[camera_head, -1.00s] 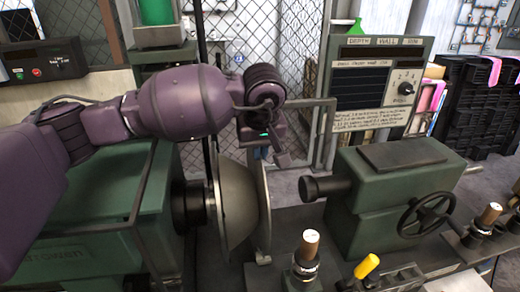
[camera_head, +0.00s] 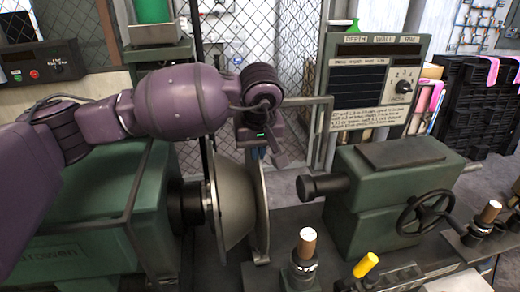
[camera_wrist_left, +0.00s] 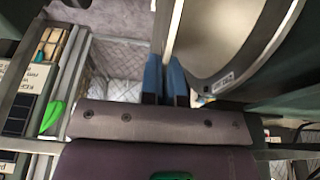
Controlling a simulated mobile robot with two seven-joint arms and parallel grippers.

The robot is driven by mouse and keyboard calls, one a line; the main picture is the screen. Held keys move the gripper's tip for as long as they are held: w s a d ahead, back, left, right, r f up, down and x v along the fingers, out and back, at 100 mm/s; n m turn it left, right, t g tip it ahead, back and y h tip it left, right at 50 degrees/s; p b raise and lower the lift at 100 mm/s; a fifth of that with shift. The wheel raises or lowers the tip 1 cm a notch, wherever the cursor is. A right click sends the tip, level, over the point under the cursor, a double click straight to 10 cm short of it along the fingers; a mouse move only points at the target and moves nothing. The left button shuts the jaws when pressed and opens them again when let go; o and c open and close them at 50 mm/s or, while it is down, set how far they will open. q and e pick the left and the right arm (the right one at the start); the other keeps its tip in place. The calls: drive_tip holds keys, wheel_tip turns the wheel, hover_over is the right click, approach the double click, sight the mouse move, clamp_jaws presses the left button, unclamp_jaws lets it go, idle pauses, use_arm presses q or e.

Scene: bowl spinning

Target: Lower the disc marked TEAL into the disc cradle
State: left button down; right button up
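A thin grey metal disc (camera_head: 262,205) stands upright, nearly edge-on, in the head view, just right of a grey cone-shaped form (camera_head: 235,208) on the lathe spindle. My left gripper (camera_head: 264,152) is at the disc's top edge. In the left wrist view, its blue fingers (camera_wrist_left: 165,82) are close together with a thin edge between them. A curved metal surface (camera_wrist_left: 225,35) beside them carries a small, unreadable label. I cannot read TEAL anywhere. A small pale support (camera_head: 262,259) shows under the disc; I cannot tell whether it is the cradle. My right gripper is not in view.
The green tailstock (camera_head: 395,195) with its handwheel (camera_head: 427,218) stands right of the disc, with a gap between. The green headstock (camera_head: 85,215) is at left, below my arm.

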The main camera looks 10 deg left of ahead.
use_arm(q)
drive_tip(key=shift+s+d+f+g, duration=0.1)
drive_tip(key=shift+s+f+g, duration=0.1)
drive_tip(key=shift+f, duration=0.7)
drive_tip(key=shift+s+d+f+g, duration=0.1)
drive_tip(key=shift+s+f, duration=0.05)
drive_tip(key=shift+f, duration=0.7)
drive_tip(key=c, duration=1.3)
unclamp_jaws()
drive_tip(key=shift+o, duration=0.2)
wheel_tip(320, 180, up, 10)
drive_tip(key=p, duration=0.4)
hover_over(258, 165)
drive_tip(key=shift+s+d+f, duration=0.15)
drive_tip(key=shift+s, duration=0.1)
drive_tip(key=shift+r, duration=0.65)
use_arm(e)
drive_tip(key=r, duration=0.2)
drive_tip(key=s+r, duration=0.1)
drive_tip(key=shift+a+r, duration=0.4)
